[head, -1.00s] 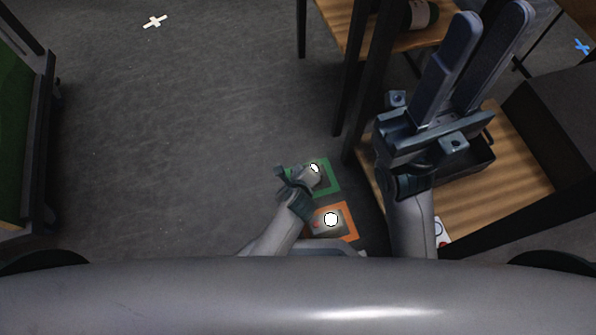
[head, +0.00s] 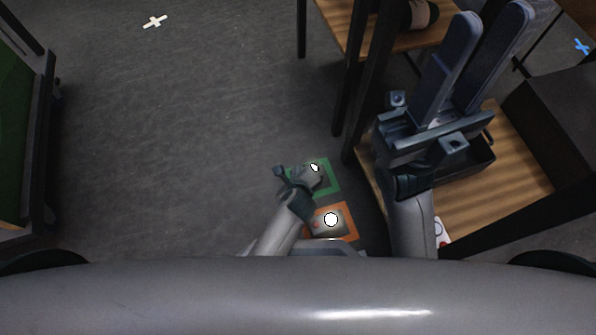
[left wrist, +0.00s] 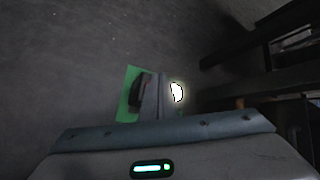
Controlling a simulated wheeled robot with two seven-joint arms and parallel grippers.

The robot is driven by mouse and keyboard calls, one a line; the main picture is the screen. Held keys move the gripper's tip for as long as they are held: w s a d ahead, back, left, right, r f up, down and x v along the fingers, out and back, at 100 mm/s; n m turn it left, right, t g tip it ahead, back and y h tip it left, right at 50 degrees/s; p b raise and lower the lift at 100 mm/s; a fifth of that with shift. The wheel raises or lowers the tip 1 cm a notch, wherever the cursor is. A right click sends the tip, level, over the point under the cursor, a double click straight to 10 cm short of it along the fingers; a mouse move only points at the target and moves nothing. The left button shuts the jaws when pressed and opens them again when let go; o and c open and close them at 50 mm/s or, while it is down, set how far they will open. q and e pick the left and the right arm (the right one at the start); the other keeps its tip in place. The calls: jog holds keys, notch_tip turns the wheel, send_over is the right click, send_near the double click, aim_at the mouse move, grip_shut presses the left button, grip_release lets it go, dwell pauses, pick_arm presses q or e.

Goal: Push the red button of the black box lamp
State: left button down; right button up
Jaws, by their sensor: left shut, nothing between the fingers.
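Two small lamp boxes are low down at the picture's lower middle in the head view. One is on a green mat (head: 327,188), with a lit white lamp (head: 314,168); my left gripper partly covers it. The other is a grey box (head: 328,229) on an orange mat (head: 349,236), with a round white lamp (head: 331,219) and a small red button (head: 316,225). Neither box looks clearly black. My left gripper (head: 303,178) is shut and empty over the green mat; contact cannot be told. The left wrist view shows the green mat (left wrist: 127,105) and a lit lamp (left wrist: 177,92). My right gripper (head: 476,58) is open and empty.
A wooden shelf unit (head: 508,190) with dark posts stands at the right, beneath my right gripper, and holds a dark tray (head: 470,165). A green-panelled object (head: 20,140) is at the far left.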

pick_arm(q)
jog(key=shift+f, duration=0.8)
dwell(0.9)
jog(key=shift+r+p, duration=0.8)
jog(key=shift+p, duration=0.2)
